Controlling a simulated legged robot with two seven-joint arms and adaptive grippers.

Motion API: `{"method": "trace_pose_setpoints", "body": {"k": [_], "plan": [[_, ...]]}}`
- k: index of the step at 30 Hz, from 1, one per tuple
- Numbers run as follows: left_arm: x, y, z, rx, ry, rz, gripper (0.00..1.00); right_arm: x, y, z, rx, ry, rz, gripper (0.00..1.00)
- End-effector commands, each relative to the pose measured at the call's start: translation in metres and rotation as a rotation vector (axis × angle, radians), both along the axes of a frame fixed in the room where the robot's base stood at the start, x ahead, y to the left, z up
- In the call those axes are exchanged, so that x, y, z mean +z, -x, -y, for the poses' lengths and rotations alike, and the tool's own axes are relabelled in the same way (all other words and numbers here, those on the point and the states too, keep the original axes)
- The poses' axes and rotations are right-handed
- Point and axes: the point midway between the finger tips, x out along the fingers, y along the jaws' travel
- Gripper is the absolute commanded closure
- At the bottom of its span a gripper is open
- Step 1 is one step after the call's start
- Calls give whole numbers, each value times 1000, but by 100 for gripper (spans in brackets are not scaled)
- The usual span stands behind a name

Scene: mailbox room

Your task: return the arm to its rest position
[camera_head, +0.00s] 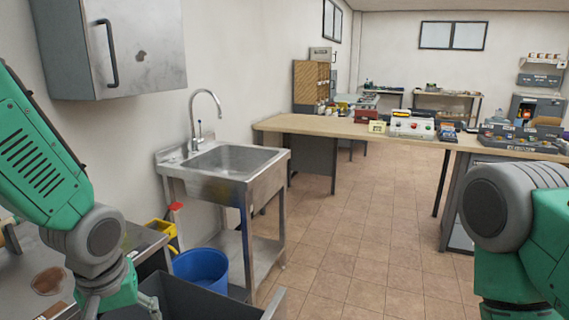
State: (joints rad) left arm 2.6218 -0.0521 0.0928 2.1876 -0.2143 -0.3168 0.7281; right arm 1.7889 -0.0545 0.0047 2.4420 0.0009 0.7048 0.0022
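My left arm (45,160) comes in from the left, green with grey joints, and bends down near the bottom left corner. A small part of my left gripper (148,303) shows at the bottom edge, above a dark grey bin. Its fingertips are cut off, so I cannot tell whether it is open or shut. My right arm (525,235) stands at the right edge, with a big grey joint and a green link. My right gripper is out of view below the frame.
A metal cabinet (110,45) hangs upper left. A long wooden workbench (345,128) crosses behind. The tiled floor (375,235) in the middle is clear.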

Motion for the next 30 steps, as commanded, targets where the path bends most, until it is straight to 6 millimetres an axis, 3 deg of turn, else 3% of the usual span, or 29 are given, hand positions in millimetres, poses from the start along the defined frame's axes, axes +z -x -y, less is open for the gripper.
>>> {"method": "trace_pose_setpoints", "body": {"k": [5,14,17,22,27,30], "plan": [[-36,9,2,-45,19,-19,29,0,-1,0,0,0,3,100],[-113,49,3,-159,52,-45,29,0,-1,0,0,0,2,100],[-147,74,1,-211,59,-59,29,0,-1,0,0,0,2,100],[-209,140,-7,-331,49,-79,29,0,-1,0,0,0,2,100],[-240,190,-18,-429,17,-86,29,0,-1,0,0,0,2,100],[-247,205,-21,-462,4,-88,29,0,-1,0,0,0,2,100]]}}
